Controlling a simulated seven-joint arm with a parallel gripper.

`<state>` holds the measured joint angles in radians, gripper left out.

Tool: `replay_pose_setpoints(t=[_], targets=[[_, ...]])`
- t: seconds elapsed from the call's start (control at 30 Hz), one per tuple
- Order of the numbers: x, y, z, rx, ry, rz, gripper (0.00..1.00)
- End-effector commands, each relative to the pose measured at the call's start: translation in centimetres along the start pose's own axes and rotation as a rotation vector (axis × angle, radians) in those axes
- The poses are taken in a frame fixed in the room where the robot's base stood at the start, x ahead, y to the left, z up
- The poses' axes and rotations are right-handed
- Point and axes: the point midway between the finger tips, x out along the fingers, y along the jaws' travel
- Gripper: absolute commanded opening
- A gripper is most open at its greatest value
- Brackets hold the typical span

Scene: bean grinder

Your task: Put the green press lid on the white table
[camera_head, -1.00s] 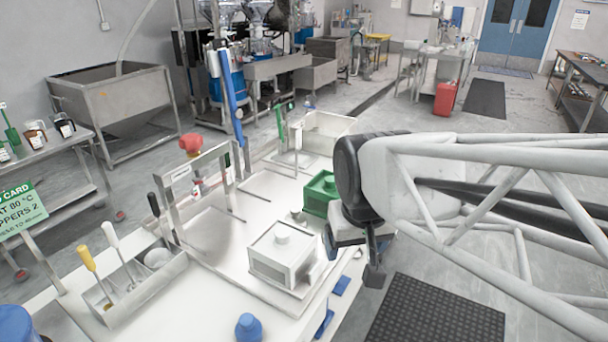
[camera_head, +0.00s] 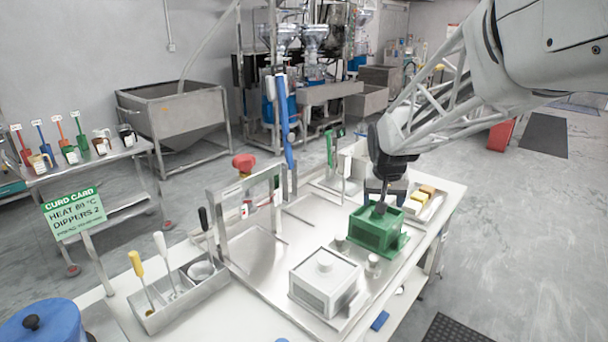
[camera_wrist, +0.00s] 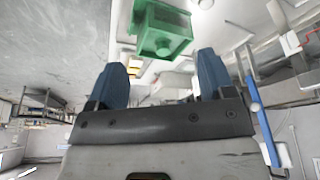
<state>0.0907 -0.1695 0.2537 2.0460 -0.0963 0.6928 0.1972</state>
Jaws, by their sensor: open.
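The green press (camera_head: 377,230), a box with its green lid on top, stands on the metal tray towards the right side of the white table (camera_head: 233,329). In the wrist view the green press (camera_wrist: 160,30) shows beyond the fingers, with a small round knob on the lid (camera_wrist: 163,46). My gripper (camera_head: 381,203) is over the green press in the head view; whether a fingertip touches the lid is hard to tell. In the wrist view my gripper (camera_wrist: 165,70) has its two blue fingers wide apart with nothing between them.
A white press (camera_head: 325,281) stands on the tray in front of the green one. A metal frame with a red knob (camera_head: 244,163) stands to the left, near a tool caddy (camera_head: 180,293). A tray with yellow blocks (camera_head: 425,194) lies right of the green press. A blue pot (camera_head: 42,328) is front left.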

Motion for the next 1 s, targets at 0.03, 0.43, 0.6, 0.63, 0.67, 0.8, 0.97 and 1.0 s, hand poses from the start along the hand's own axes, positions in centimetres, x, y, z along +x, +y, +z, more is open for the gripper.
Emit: replay_pose_setpoints(t=[0.03,0.43,0.6,0.63,0.67,0.8,0.97,1.0], targets=[[1.2,0.1,-1.4,0.008,0.002,0.003,0.76],[9.8,0.8,-10.5,0.069,0.034,0.017,0.76],[13.9,1.3,-13.8,0.095,0.048,0.021,0.76],[14.5,1.4,-14.3,0.098,0.05,0.022,0.76],[15.2,1.4,-14.7,0.101,0.051,0.023,0.76],[17.5,1.7,-16.4,0.114,0.06,0.025,0.76],[18.8,1.9,-17.2,0.122,0.065,0.026,0.76],[18.9,1.9,-17.3,0.122,0.065,0.026,0.76]])
